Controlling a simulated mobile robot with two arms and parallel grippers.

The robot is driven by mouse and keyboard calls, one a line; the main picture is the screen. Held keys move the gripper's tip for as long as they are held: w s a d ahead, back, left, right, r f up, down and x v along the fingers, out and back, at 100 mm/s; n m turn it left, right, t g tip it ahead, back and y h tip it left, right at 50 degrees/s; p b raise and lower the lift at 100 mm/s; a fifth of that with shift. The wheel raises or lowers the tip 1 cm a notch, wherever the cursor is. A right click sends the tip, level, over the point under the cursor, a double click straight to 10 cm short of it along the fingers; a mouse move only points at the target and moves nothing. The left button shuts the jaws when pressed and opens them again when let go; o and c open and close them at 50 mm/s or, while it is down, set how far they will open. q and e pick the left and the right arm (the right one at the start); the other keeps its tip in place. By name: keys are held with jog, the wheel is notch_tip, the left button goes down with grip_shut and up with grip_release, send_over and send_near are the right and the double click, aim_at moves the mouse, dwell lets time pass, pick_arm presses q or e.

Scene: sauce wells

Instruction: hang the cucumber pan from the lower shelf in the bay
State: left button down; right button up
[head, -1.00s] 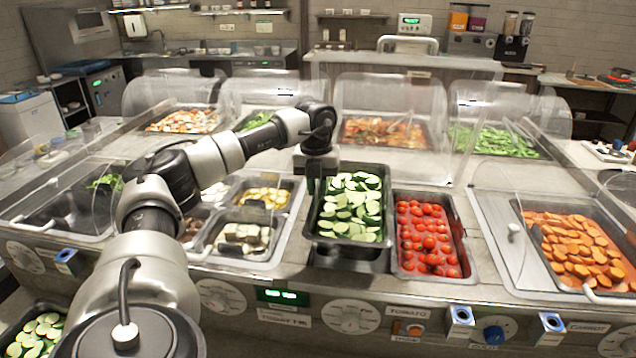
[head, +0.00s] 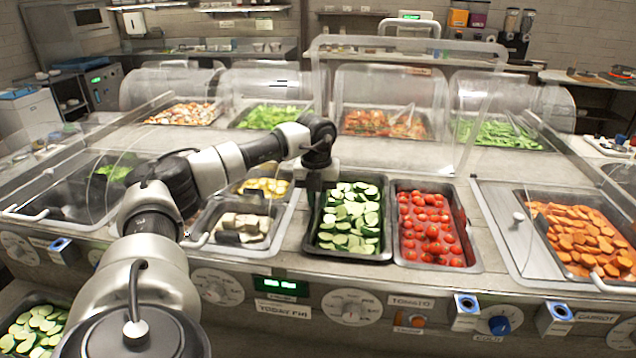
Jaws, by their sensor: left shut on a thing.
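A dark metal pan of sliced cucumber (head: 349,250) sits in the counter bay just left of the tomato pan (head: 433,230). It looks level, with its rim about even with its neighbour's. My left gripper (head: 317,196) points down at the pan's back left rim and is shut on it. The jaw tips are small and partly hidden. A second cucumber pan (head: 38,324) is low at the bottom left, partly behind my arm. My right gripper is out of view.
Egg and mushroom pans (head: 243,224) stand left of the bay, partly under my arm. A carrot pan (head: 585,240) is at the right. Clear covers (head: 385,95) stand behind, and a knobbed panel (head: 348,307) runs along the front.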

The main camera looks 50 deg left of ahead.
pick_arm(q)
jog(key=shift+s+d+f, duration=0.1)
jog(key=shift+d+f, duration=0.05)
jog(key=shift+f, duration=0.35)
dwell(0.8)
jog(key=c, duration=1.2)
grip_release()
jog(key=shift+f, duration=0.1)
jog(key=shift+c, duration=0.2)
jog(key=shift+o, duration=1.2)
jog(key=shift+d, duration=0.2)
jog(key=shift+a, duration=0.15)
notch_tip(320, 180, up, 10)
jog(key=shift+r+b, duration=0.25)
jog(key=shift+b, duration=0.35)
jog(key=shift+r, duration=0.5)
